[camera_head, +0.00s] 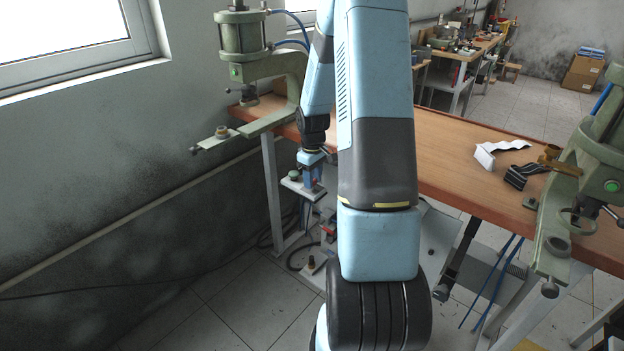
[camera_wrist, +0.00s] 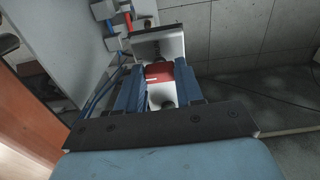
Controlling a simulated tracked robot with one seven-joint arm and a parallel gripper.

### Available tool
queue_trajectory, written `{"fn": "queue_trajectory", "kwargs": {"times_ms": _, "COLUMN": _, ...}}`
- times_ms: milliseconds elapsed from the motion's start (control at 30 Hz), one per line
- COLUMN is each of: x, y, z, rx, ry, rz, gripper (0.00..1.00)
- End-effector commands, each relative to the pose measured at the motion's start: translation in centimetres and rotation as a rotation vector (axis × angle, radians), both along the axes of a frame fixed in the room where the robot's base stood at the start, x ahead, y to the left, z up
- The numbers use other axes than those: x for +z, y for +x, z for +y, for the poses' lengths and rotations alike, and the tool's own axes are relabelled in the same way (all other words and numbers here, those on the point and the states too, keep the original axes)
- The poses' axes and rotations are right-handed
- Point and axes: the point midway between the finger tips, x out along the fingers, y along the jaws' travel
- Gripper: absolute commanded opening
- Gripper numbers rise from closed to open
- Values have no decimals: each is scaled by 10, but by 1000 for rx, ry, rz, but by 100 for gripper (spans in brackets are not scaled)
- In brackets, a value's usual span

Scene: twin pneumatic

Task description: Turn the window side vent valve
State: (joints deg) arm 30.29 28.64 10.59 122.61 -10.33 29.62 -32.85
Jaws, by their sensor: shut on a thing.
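In the wrist view, a red part (camera_wrist: 158,72) with a small white mark, which looks like the vent valve's handle, sits between the two blue fingers of my gripper (camera_wrist: 159,84). My gripper is shut on it. A pale bracket (camera_wrist: 160,47) stands just beyond the red part, and a pale piece with a dark round end shows below it. In the head view, my gripper (camera_head: 311,178) reaches down below the bench edge on the window side, next to a small plate with a green knob (camera_head: 294,175). The red part between the fingers cannot be made out there.
A green press (camera_head: 243,40) stands on the wooden bench (camera_head: 445,150) near the window. Another green press (camera_head: 600,165) stands at the right. A bench leg (camera_head: 272,195) and dark cables are close to my gripper. Red and blue fittings (camera_wrist: 127,20) show in the wrist view. The floor (camera_head: 215,300) at front left is clear.

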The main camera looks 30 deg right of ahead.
Motion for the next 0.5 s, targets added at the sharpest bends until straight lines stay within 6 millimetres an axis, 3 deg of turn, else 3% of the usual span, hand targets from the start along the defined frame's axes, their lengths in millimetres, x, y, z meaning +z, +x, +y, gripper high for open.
{"fn": "queue_trajectory", "kwargs": {"times_ms": 267, "x": 2, "y": 4, "z": 0, "rx": 2, "ry": -2, "rz": -9, "gripper": 6}}
{"fn": "queue_trajectory", "kwargs": {"times_ms": 300, "x": 2, "y": 4, "z": 1, "rx": 2, "ry": -2, "rz": -9, "gripper": 40}}
{"fn": "queue_trajectory", "kwargs": {"times_ms": 500, "x": 1, "y": 2, "z": 1, "rx": 1, "ry": -1, "rz": -6, "gripper": 59}}
